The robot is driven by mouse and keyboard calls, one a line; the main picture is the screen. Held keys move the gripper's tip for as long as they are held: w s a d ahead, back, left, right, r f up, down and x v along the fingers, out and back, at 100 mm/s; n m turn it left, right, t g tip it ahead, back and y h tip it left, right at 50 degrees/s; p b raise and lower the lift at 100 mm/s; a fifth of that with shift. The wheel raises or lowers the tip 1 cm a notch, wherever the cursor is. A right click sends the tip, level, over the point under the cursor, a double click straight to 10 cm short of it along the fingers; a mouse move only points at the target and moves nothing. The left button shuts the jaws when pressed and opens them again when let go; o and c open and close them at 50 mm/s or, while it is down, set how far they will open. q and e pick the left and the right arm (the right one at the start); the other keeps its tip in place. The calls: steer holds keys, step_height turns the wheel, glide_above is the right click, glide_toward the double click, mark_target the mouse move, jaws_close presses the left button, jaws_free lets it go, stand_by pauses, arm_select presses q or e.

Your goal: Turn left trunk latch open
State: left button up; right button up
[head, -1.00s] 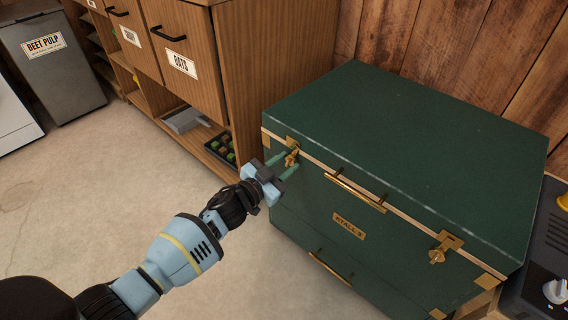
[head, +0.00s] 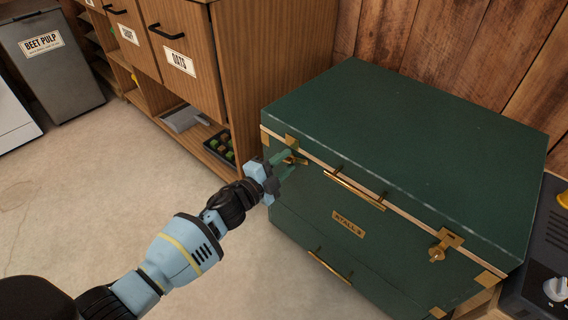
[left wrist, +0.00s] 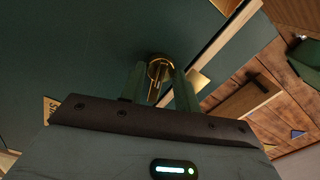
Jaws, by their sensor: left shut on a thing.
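The green trunk (head: 400,120) stands closed, with brass fittings on its front. Its left latch (head: 298,160) is at the upper left of the front, partly hidden by my fingers. In the left wrist view the brass latch (left wrist: 158,70) shows its round base and a narrow turning piece between the two green fingers. My left gripper (head: 287,163) is shut on this turning piece; it also shows in the left wrist view (left wrist: 160,88). The right latch (head: 438,250) hangs at the right of the front, untouched. My right gripper is out of view.
A wooden cabinet (head: 255,70) with labelled bins stands close to the trunk's left side. A brass handle (head: 354,190) and a name plate (head: 348,224) are on the trunk's front. A dark appliance (head: 545,245) is at the right. The floor (head: 90,190) at left is clear.

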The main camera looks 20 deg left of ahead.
arm_select(q)
steer(key=m, duration=0.3)
steer(key=shift+f+m+b, duration=0.1)
steer(key=shift+m+b, duration=0.2)
steer(key=shift+m, duration=0.1)
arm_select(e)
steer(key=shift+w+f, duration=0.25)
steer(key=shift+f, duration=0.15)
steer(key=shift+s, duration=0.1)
arm_select(q)
steer(key=o, duration=1)
steer(key=shift+c, duration=0.2)
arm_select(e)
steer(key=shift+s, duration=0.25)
arm_select(q)
steer(key=p+v, duration=0.2)
steer(key=v, duration=0.6)
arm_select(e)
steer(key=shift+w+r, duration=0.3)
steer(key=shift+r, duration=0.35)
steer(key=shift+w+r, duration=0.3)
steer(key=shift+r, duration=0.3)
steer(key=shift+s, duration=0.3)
